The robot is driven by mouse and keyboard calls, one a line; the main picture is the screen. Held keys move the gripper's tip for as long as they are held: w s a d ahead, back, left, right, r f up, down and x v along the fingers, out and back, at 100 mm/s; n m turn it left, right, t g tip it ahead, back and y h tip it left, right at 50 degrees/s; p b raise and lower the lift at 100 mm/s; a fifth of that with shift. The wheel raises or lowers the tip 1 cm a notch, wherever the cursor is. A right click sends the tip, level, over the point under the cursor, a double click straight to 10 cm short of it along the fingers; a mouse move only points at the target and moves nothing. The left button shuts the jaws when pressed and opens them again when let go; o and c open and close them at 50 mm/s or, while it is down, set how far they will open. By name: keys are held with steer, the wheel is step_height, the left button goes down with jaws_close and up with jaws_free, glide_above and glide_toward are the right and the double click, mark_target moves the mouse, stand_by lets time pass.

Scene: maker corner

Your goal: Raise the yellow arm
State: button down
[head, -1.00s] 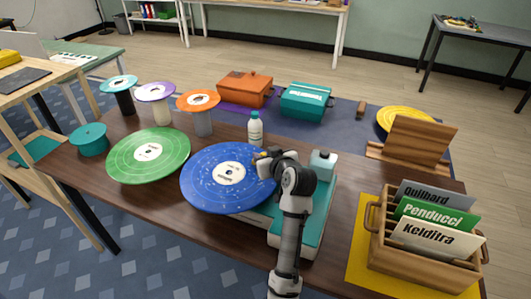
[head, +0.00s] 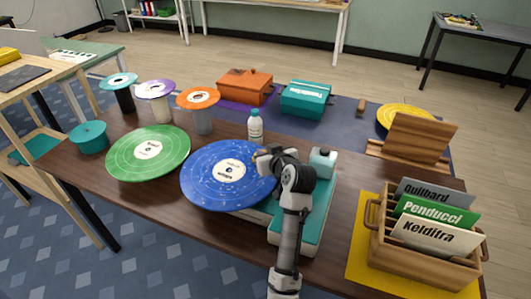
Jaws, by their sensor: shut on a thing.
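A teal and white record player (head: 305,225) stands on the dark brown table with a blue record (head: 212,188) on it. The yellow arm (head: 257,154) shows only as a small yellow bit at the far right rim of the blue record. My gripper (head: 262,160) is shut on it, above the record's edge. My wrist and forearm hide most of the yellow arm and part of the player. I cannot tell how high the yellow arm stands over the record.
A white bottle (head: 255,128) stands just behind my gripper. A green record (head: 148,154) lies to the left. Several discs on stands are at the back left. A wooden crate with name cards (head: 420,255) is at the right, with a wooden stand (head: 418,145) behind it.

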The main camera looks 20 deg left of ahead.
steer(key=shift+d, duration=0.1)
steer(key=d+r+m+y+b, duration=0.1)
steer(key=b, duration=0.1)
steer(key=r+m+t+y+b, duration=0.1)
steer(key=y+b, duration=0.1)
steer(key=b, duration=0.1)
steer(key=shift+d, duration=0.4)
steer(key=shift+d+r+m+t+y+b, duration=0.5)
steer(key=shift+d+r+m+t+b, duration=0.15)
steer(key=shift+b, duration=0.4)
steer(key=shift+a, duration=0.1)
